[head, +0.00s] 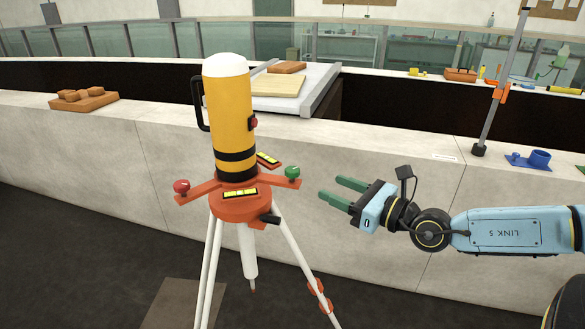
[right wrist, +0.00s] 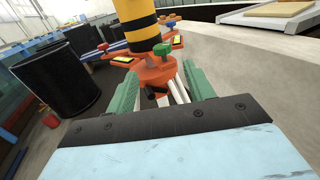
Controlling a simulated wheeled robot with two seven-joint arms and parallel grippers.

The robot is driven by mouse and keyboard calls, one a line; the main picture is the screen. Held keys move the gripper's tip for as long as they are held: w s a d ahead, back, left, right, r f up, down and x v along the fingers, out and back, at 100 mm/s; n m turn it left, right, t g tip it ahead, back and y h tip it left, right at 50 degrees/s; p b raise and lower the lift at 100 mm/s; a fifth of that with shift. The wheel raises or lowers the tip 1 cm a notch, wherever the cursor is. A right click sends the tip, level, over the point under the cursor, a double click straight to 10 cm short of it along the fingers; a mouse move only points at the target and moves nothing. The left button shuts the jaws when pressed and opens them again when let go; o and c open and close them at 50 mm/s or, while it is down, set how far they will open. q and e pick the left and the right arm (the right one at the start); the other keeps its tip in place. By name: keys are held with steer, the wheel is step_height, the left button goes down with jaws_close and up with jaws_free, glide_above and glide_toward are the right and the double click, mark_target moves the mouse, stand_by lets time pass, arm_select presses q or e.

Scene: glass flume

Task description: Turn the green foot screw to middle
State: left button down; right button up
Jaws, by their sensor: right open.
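The green foot screw (head: 292,172) is a small green knob on the right arm of the orange base (head: 243,207) under a yellow instrument (head: 229,110) on a white-legged tripod. My right gripper (head: 346,191) is open and empty, to the right of the green screw and slightly lower, apart from it. In the right wrist view the green screw (right wrist: 162,49) shows ahead, between and beyond the two green fingers (right wrist: 160,92). A red foot screw (head: 181,187) is on the left arm of the base. My left gripper is not in view.
A pale stone wall (head: 400,190) runs behind the tripod. On it lie a brown board with blocks (head: 84,99), a grey rod stand (head: 497,90) and a blue fitting (head: 530,159). Yellow level vials (head: 240,193) sit on the base. A black barrel (right wrist: 62,80) shows in the wrist view.

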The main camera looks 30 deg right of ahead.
mark_target(298, 171)
steer(key=x, duration=1.1)
steer(key=shift+w+d, duration=0.1)
steer(key=shift+w, duration=0.15)
steer(key=shift+p+x, duration=0.35)
steer(key=shift+x, duration=0.45)
steer(key=shift+f, duration=0.1)
steer(key=shift+c, duration=0.4)
